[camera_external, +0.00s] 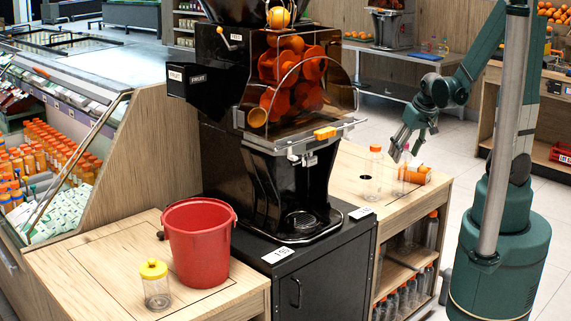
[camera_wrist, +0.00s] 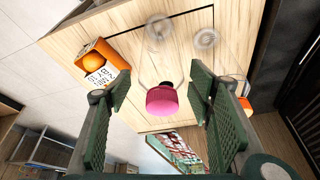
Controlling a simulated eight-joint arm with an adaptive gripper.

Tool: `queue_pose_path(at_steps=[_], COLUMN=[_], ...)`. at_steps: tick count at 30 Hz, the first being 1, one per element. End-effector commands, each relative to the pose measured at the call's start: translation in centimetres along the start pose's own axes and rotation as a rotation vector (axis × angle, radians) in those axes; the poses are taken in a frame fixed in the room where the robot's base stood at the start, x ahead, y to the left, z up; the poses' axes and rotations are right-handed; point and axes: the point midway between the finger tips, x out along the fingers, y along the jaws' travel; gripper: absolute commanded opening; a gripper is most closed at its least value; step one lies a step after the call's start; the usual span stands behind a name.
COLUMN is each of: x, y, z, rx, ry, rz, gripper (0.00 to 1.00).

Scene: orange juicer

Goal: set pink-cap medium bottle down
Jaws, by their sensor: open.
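The pink-cap medium bottle, a clear bottle with a pink cap (camera_wrist: 162,101), stands upright on the right wooden counter (camera_external: 348,213). In the wrist view its cap lies between my two spread fingers, with a gap on both sides. In the external view its clear body (camera_external: 401,181) is faint and partly lost against the orange-and-white box behind it. My gripper (camera_external: 403,150) is open around the top of the bottle, pointing down; its fingers also show in the wrist view (camera_wrist: 162,115).
A clear orange-cap bottle (camera_external: 374,172) stands left of the pink-cap one. An orange box (camera_external: 416,174) with an orange (camera_wrist: 95,62) is close by. The black juicer (camera_external: 270,130) rises on the left. A red bucket (camera_external: 198,243) and yellow-lid jar (camera_external: 155,285) stand on the front counter.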

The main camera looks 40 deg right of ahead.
Motion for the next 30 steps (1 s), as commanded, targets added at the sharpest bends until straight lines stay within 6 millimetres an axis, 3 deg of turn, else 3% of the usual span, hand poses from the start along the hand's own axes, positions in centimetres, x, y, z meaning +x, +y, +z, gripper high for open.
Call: queue_pose_path(at_steps=[15, 30], x=[-3.8, -4.2], y=[0.0, 0.0], z=[0.0, 0.0], rx=[0.0, 0.0], ry=[0.0, 0.0], rz=[0.0, 0.0], gripper=[0.52, 0.52])
